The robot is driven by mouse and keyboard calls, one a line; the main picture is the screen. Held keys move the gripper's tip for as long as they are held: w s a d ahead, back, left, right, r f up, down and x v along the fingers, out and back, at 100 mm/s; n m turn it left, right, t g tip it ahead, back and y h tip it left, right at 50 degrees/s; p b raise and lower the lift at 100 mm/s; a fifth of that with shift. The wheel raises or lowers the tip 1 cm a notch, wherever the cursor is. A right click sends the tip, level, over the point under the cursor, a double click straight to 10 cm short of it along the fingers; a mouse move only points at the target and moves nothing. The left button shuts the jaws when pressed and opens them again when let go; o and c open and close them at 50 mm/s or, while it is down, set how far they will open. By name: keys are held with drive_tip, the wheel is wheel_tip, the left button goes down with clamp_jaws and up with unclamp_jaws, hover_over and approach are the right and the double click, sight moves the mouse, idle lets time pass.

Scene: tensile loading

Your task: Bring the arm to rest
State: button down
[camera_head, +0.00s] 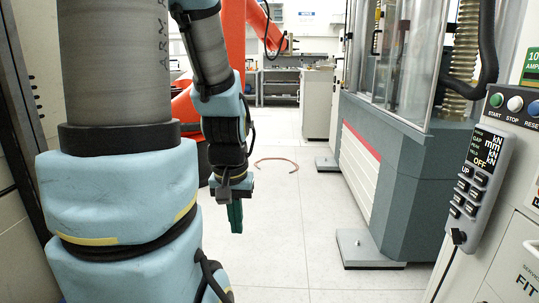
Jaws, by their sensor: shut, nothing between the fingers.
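My gripper (235,217) hangs at the end of my arm, left of the picture's middle, with its green fingers pointing down. The fingers are together and nothing is held between them. My arm, with blue covers and grey sleeves, fills the left of the view and bends down to the gripper. The gripper is above the pale tiled floor, apart from the machines on the right.
A grey testing machine (410,170) with a clear enclosure stands to the right. A control panel (485,165) with buttons is at the far right. An orange robot arm (234,35) stands behind mine. A reddish ring (296,165) lies on the floor.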

wheel_tip(320, 180, up, 20)
drive_tip(key=p, duration=1.9)
drive_tip(key=shift+w+d+r, duration=0.2)
drive_tip(key=shift+d, duration=0.05)
